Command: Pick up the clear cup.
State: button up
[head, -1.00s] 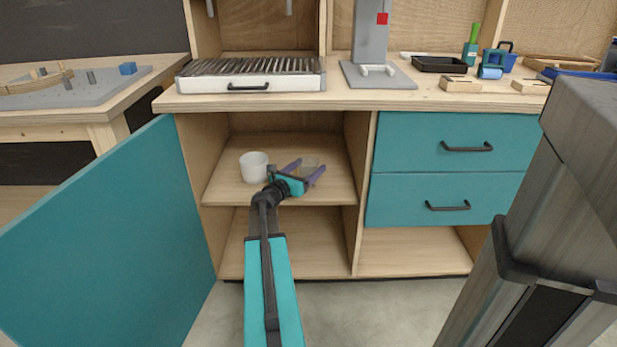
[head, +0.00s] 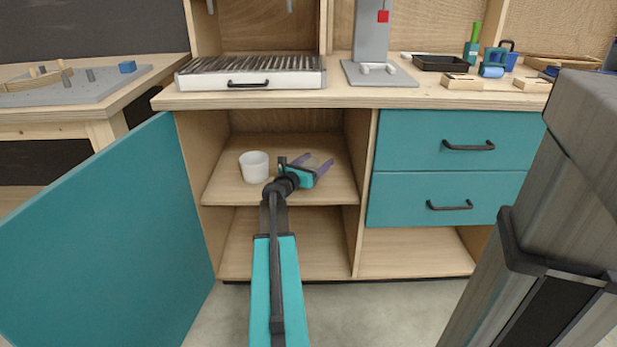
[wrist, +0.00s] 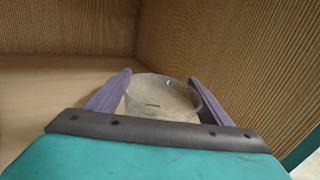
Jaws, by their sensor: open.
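The clear cup (wrist: 162,97) stands on the cabinet shelf, with its round rim showing in the wrist view. My gripper (wrist: 160,77) is open, with one purple finger on each side of the cup. Both fingers look very near the cup's sides; I cannot tell whether they touch it. In the head view, my gripper (head: 319,158) reaches over the upper shelf, and the cup is hard to make out between the fingers.
A white cup (head: 254,167) stands on the same shelf, left of my gripper. The shelf (head: 225,190) is bounded by side walls, with the wooden divider (head: 355,150) close on the right. A teal door (head: 110,240) stands open at left; teal drawers (head: 450,145) are at right.

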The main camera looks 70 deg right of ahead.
dwell(0.4)
jog(key=c, duration=0.9)
jog(key=shift+r, duration=0.45)
jog(key=a+r+p, duration=0.1)
jog(key=a, duration=0.4)
jog(key=w+a+r+p, duration=0.1)
jog(key=a+p, duration=0.1)
jog(key=a, duration=0.3)
jog(key=w+a+r+p, duration=0.1)
jog(key=a+r+p, duration=0.1)
jog(key=a, duration=0.4)
jog(key=shift+w, duration=0.15)
